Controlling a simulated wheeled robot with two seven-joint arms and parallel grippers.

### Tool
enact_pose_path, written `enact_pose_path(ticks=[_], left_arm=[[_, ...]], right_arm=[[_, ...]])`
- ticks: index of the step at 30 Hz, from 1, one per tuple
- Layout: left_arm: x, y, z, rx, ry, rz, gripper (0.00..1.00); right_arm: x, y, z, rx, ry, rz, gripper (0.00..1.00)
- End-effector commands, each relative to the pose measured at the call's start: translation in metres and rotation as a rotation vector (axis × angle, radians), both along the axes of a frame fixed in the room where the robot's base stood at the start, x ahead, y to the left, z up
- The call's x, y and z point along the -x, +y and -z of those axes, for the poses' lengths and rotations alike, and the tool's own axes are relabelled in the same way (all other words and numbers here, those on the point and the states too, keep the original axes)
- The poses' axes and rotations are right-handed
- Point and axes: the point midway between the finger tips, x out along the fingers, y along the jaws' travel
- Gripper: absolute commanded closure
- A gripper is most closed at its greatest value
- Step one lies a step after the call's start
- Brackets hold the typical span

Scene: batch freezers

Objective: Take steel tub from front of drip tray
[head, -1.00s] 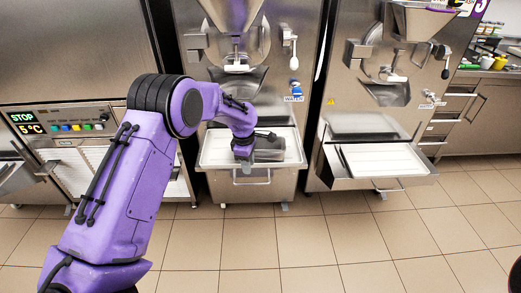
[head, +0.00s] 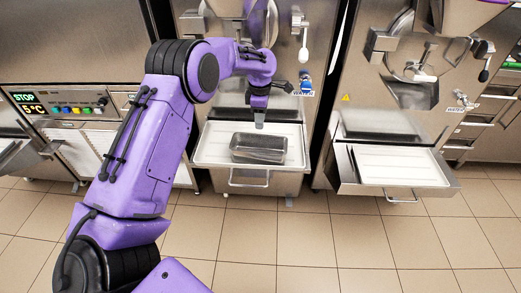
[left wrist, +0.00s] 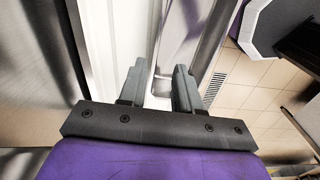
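The steel tub (head: 258,148), a rectangular grey metal pan, lies in the white-floored drip tray (head: 208,146) of the middle freezer. My left gripper (head: 260,122) is above the tub's far side, with its fingers pointing down. They appear apart from the tub. In the left wrist view my left gripper (left wrist: 158,88) is open, with two grey fingers spread and nothing clearly held between them. My right gripper is not in view.
A second drip tray (head: 400,165) sticks out from the right freezer (head: 400,60). A cabinet with a "STOP 5°C" display (head: 30,103) stands at the left. A white-handled lever (head: 303,52) hangs above the middle tray. The tiled floor (head: 330,240) in front is clear.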

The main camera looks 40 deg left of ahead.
Motion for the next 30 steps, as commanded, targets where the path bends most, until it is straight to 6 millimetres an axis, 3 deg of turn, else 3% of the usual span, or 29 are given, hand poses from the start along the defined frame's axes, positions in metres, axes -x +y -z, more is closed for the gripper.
enact_pose_path(ticks=[4,13,19,27,28,30], left_arm=[[0.000,0.000,0.036,0.001,0.003,-0.002,0.67],[0.000,0.000,0.062,0.001,0.002,0.000,0.67],[0.000,0.000,0.096,0.001,0.002,-0.001,0.67],[-0.001,0.000,0.104,0.000,-0.001,0.000,0.67],[-0.001,0.000,0.104,0.000,-0.001,0.000,0.70],[-0.001,0.000,0.104,0.000,-0.001,0.000,0.93]], right_arm=[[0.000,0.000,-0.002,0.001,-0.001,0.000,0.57],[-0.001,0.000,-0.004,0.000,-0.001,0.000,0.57],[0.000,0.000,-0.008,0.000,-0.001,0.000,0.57],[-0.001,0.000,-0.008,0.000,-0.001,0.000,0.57],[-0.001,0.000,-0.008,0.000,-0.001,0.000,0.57],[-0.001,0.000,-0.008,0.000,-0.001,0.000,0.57]])
